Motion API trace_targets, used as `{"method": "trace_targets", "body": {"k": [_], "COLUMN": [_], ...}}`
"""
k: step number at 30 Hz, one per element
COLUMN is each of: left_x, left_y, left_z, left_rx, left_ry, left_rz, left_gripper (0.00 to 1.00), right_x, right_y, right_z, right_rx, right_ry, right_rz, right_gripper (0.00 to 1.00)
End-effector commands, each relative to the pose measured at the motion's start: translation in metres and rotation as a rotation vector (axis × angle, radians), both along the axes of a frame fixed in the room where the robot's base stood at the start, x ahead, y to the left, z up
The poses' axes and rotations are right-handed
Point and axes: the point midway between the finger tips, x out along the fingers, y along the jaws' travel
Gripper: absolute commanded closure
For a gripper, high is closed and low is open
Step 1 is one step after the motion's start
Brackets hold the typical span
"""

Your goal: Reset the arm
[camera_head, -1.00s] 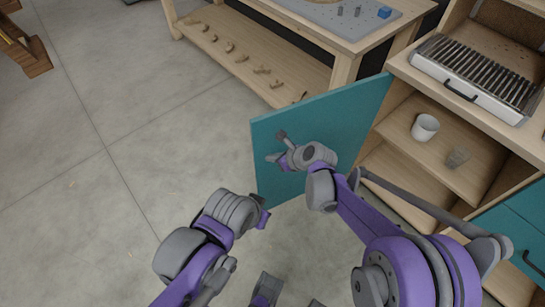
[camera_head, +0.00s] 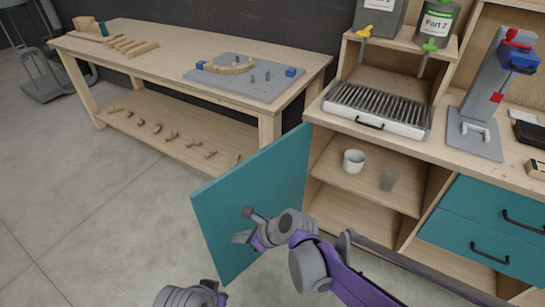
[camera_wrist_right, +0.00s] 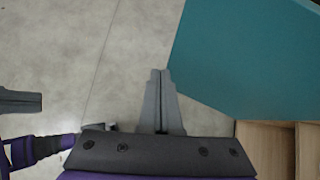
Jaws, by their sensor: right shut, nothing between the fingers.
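My right gripper (camera_head: 243,225) is in front of the open teal cabinet door (camera_head: 222,218). In the right wrist view its two grey fingers (camera_wrist_right: 160,85) meet along a seam, with nothing between them. They point over bare floor, to the left of the teal door (camera_wrist_right: 255,55). Part of my left arm (camera_head: 190,297) shows at the bottom edge of the head view, and its fingers cannot be made out there. A grey fingertip-like part (camera_wrist_right: 20,100) shows at the left edge of the wrist view; its opening is unclear.
A slatted grill-like tray (camera_head: 378,110) sits on the counter above. A wooden workbench (camera_head: 155,55) stands at the back left. The floor (camera_head: 80,210) at left is clear.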

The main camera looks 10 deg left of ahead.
Motion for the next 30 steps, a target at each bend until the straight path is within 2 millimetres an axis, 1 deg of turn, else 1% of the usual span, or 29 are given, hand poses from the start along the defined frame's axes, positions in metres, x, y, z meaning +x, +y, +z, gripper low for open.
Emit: {"method": "trace_targets", "body": {"k": [3, 5, 8, 11, 12, 14, 15, 17, 18, 20, 21, 24, 27, 30], "left_x": [0.0, 0.0, 0.001, 0.002, 0.003, 0.005, 0.005, 0.007, 0.008, 0.01, 0.011, 0.015, 0.017, 0.018], "left_y": [0.0, 0.0, 0.0, 0.0, 0.0, 0.0, 0.0, 0.0, 0.0, 0.0, 0.0, 0.0, 0.0, 0.0], "left_z": [0.0, 0.002, 0.01, 0.024, 0.029, 0.038, 0.044, 0.053, 0.058, 0.067, 0.073, 0.085, 0.094, 0.099], "left_rx": [0.0, 0.0, 0.0, 0.0, 0.0, 0.0, 0.0, 0.0, 0.0, 0.0, 0.0, 0.0, 0.0, 0.0], "left_ry": [0.0, -0.001, -0.003, -0.007, -0.009, -0.012, -0.014, -0.018, -0.02, -0.024, -0.026, -0.032, -0.037, -0.04], "left_rz": [0.0, 0.0, 0.0, 0.0, 0.0, 0.0, 0.0, 0.0, 0.0, 0.0, 0.0, 0.0, 0.0, 0.0], "left_gripper": [1.0, 1.0, 1.0, 1.0, 1.0, 1.0, 1.0, 1.0, 1.0, 1.0, 1.0, 1.0, 1.0, 1.0], "right_x": [0.0, 0.0, -0.003, -0.011, -0.017, -0.027, -0.035, -0.049, -0.059, -0.074, -0.084, -0.108, -0.127, -0.138], "right_y": [-0.001, -0.008, -0.037, -0.086, -0.108, -0.143, -0.165, -0.196, -0.217, -0.246, -0.263, -0.3, -0.326, -0.341], "right_z": [0.001, 0.005, 0.019, 0.041, 0.051, 0.063, 0.07, 0.08, 0.086, 0.093, 0.097, 0.104, 0.107, 0.107], "right_rx": [-0.003, -0.017, -0.084, -0.212, -0.278, -0.385, -0.456, -0.565, -0.637, -0.743, -0.809, -0.948, -1.043, -1.095], "right_ry": [-0.005, -0.029, -0.132, -0.303, -0.379, -0.488, -0.555, -0.643, -0.694, -0.759, -0.792, -0.847, -0.869, -0.874], "right_rz": [0.003, 0.016, 0.083, 0.213, 0.283, 0.397, 0.479, 0.607, 0.698, 0.84, 0.935, 1.161, 1.347, 1.47], "right_gripper": [1.0, 1.0, 1.0, 1.0, 1.0, 1.0, 1.0, 1.0, 1.0, 1.0, 1.0, 1.0, 1.0, 1.0]}}
